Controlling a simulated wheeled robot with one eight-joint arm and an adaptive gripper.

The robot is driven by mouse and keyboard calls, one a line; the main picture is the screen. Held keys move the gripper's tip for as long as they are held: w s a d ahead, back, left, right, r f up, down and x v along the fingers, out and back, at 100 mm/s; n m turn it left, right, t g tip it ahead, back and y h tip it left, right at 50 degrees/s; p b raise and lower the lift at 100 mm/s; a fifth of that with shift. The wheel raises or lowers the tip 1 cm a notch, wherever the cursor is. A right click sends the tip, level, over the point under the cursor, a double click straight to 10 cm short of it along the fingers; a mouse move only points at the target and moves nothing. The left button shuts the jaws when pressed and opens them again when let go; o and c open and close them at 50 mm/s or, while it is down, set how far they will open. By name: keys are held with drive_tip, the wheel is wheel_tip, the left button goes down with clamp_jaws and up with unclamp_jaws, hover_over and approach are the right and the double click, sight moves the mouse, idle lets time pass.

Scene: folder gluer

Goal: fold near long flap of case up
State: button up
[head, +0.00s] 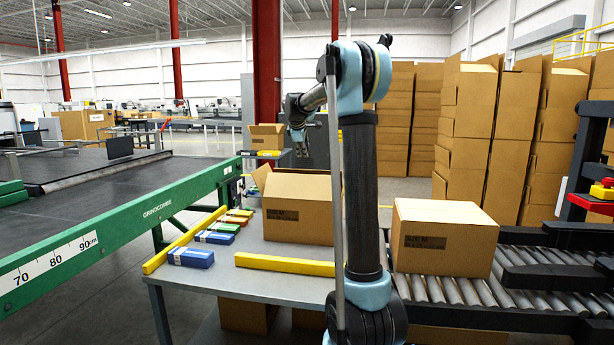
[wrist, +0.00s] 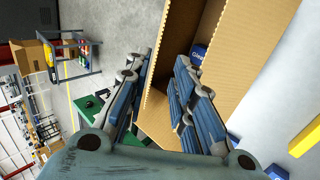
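The open brown case (head: 298,222) stands on the grey table, its dark printed label facing me in the head view. A flap (head: 262,177) sticks up at its left end. I cannot tell how the near long flap lies. In the wrist view a large cardboard panel (wrist: 245,75) of the case runs down the right side, and a blue carton (wrist: 197,52) shows inside. My gripper (head: 300,150) hangs above the case; in the wrist view its fingers (wrist: 158,115) are spread apart, with cardboard visible between them. I cannot tell whether they touch it.
Blue, green and orange cartons (head: 191,257) lie left of the case, beside yellow rails (head: 285,264). A closed case (head: 445,238) sits on the roller conveyor (head: 500,297) at right. A green machine beam (head: 130,232) borders the left. Stacked cartons (head: 466,130) stand behind.

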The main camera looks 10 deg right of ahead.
sight(307, 171)
drive_tip(key=x, duration=1.6)
drive_tip(key=shift+w+d+f, duration=0.15)
drive_tip(key=shift+f, duration=0.1)
drive_tip(key=shift+c, duration=0.5)
clamp_jaws()
